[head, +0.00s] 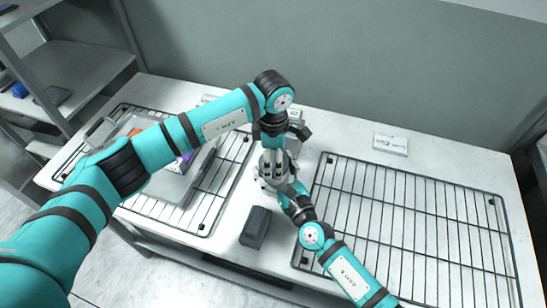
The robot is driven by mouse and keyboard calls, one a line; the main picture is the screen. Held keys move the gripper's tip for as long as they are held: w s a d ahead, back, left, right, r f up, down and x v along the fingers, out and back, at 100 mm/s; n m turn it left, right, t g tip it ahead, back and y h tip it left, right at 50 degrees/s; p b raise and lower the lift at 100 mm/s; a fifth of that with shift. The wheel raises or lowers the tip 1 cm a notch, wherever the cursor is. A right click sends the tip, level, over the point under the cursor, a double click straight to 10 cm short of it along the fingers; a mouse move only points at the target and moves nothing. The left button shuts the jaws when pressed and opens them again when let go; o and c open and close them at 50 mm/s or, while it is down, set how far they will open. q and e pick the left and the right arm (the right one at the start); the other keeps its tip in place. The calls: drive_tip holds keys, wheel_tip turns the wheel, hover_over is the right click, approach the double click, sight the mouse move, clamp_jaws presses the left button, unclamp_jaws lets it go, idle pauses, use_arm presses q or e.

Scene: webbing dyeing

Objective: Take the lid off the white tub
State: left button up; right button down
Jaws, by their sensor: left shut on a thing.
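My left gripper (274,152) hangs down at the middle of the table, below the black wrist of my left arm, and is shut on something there. My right gripper (288,192) comes in from the lower right and meets the same spot from the front. Its fingers are too small and overlapped to read. The white tub and its lid are mostly hidden behind the two grippers; I cannot tell the pale parts between them from the grippers, nor whether the lid is on or off.
A wire rack (400,214) covers the table's right side. Another wire rack (207,213) lies at the left under a grey tray (172,187) with orange and purple things. A dark grey block (256,227) stands near the front edge. A white label block (390,144) is at the back.

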use_arm(q)
drive_tip(key=n, duration=1)
drive_tip(key=o, duration=1.3)
